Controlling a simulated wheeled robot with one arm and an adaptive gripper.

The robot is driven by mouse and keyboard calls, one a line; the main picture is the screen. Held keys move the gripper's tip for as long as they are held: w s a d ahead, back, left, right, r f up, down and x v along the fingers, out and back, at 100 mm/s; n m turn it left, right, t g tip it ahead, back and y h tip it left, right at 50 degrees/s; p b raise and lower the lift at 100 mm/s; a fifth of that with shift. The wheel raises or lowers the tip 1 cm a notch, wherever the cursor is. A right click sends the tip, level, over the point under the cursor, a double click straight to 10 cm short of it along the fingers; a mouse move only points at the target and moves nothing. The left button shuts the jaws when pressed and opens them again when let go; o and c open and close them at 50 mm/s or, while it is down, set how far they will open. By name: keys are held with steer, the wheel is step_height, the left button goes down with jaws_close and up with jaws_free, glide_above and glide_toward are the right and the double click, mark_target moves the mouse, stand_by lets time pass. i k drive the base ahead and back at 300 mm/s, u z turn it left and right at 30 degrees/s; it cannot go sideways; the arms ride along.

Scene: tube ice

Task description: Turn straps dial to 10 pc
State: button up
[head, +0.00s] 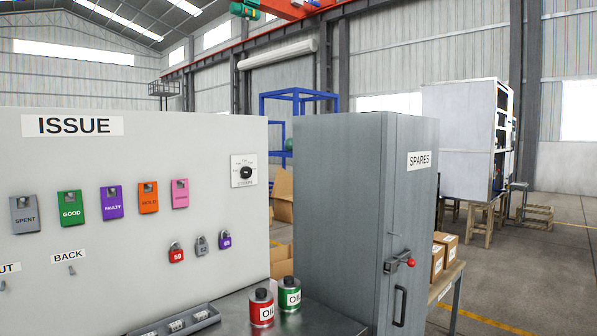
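The straps dial (243,172) is a small black knob on a white plate at the upper right of the white ISSUE board. Small scale marks and a label, apparently "STRAPS", surround the knob. The marks are too small to read, and I cannot tell which one the knob points to. My gripper does not show in the head view.
Colored tags and padlocks (177,252) hang on the board (120,180). Below, a bench (300,322) holds a red oil can (262,310), a green oil can (289,297) and a grey tray (180,322). A grey SPARES cabinet (345,200) stands close right of the board.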

mark_target(245, 172)
steer(key=z, duration=0.2)
steer(key=i, duration=0.75)
steer(key=u, duration=0.75)
steer(key=i, duration=0.8)
steer(key=u, duration=0.95)
